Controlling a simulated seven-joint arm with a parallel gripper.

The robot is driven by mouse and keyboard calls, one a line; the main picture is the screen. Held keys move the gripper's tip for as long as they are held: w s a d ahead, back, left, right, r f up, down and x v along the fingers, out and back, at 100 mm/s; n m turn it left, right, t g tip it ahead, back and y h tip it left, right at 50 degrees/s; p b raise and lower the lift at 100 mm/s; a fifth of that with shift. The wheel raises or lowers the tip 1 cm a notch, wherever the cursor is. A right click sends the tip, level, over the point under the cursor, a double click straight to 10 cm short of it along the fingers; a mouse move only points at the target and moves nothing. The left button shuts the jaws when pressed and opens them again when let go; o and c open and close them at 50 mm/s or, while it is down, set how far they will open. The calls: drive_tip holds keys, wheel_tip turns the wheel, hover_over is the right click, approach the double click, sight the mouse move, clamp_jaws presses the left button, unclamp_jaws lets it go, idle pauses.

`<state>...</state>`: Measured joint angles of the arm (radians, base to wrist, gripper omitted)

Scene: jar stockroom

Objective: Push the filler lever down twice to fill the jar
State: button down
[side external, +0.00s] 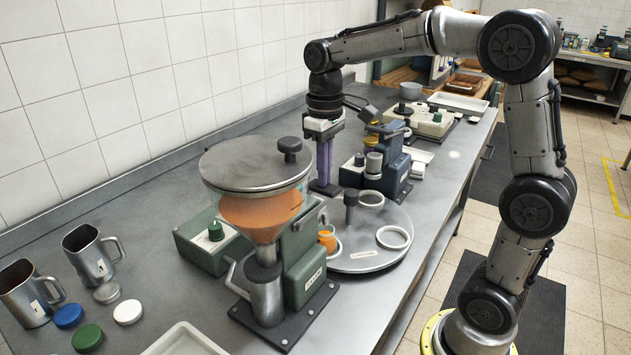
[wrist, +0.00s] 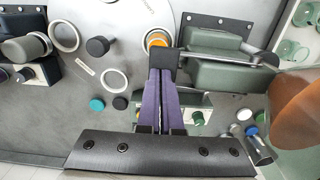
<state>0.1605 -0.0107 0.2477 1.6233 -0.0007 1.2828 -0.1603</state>
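The filler has a clear hopper of orange powder (side external: 262,213), a grey lid and a green body (side external: 305,275); its body also shows in the wrist view (wrist: 218,75). A grey bar (wrist: 225,57), seemingly the filler lever, runs from the body toward my gripper's dark tips. A jar with orange showing (side external: 327,239) sits in a pale ring on the turntable, beside the filler; it also shows in the wrist view (wrist: 157,39). My gripper (side external: 325,187) points down with its purple fingers together, behind the filler; it also shows in the wrist view (wrist: 163,66). Contact with the bar is unclear.
The round turntable (side external: 365,262) carries white rings and a dark post. A blue-grey machine (side external: 393,165) stands behind it. Metal mugs (side external: 90,255), several lids (side external: 87,337) and a white tray (side external: 185,342) are at the front left. The bench's right edge is open.

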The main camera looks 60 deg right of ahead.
drive_tip(key=shift+r, duration=2.5)
wheel_tip(320, 180, up, 5)
